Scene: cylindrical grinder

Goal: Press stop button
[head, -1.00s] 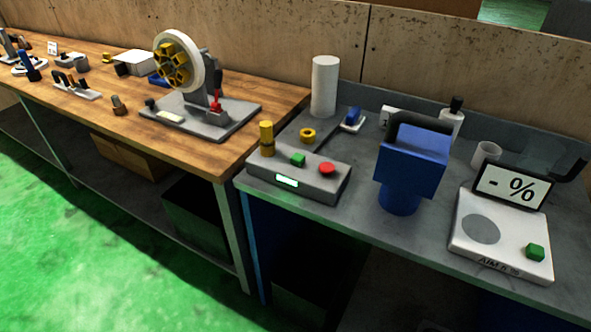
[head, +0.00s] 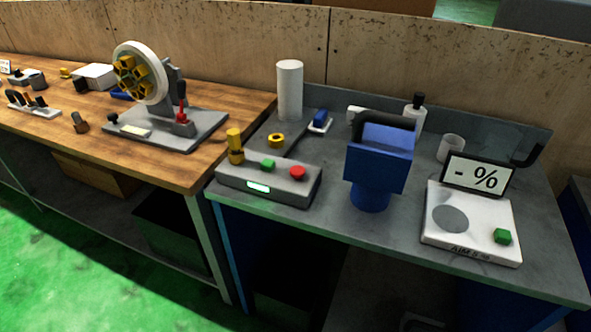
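A red round button (head: 297,173) sits on the right part of the top of a grey control box (head: 290,191). A green button (head: 268,164) is beside it to the left, and a yellow cylindrical piece (head: 235,146) stands at the box's left end. A small lit display (head: 258,187) is on the box's front face. The box rests at the front left of the grey table. Neither of my grippers shows in the head view.
A blue machine (head: 378,165) with a black handle stands right of the box. A white cylinder (head: 289,91) and a yellow ring (head: 276,140) are behind. A wooden bench (head: 180,171) with a wheel device (head: 139,73) is left.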

